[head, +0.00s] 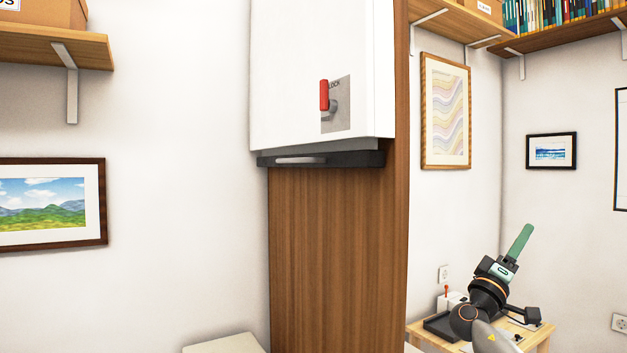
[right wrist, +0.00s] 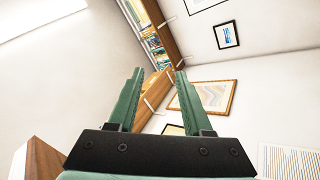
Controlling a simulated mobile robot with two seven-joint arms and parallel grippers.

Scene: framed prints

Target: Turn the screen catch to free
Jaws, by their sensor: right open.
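The screen catch (head: 326,97) has a red handle standing upright on a grey plate (head: 342,115), low on the front of a white panel (head: 305,60). Small lettering at the top of the plate is partly covered by the handle and too small to read in full. My right gripper (head: 526,232) is at the lower right of the head view, well away from the catch and pointing up. In the right wrist view its two green fingers (right wrist: 155,75) stand apart with nothing between them. The catch is not in the right wrist view. My left gripper is in neither view.
The white panel is mounted on a wooden column (head: 338,260), with a dark bar (head: 360,160) below it. A small wooden table (head: 537,335) stands behind my right arm. Shelves (head: 460,25) and framed prints (head: 446,110) are on the walls. Space before the panel looks clear.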

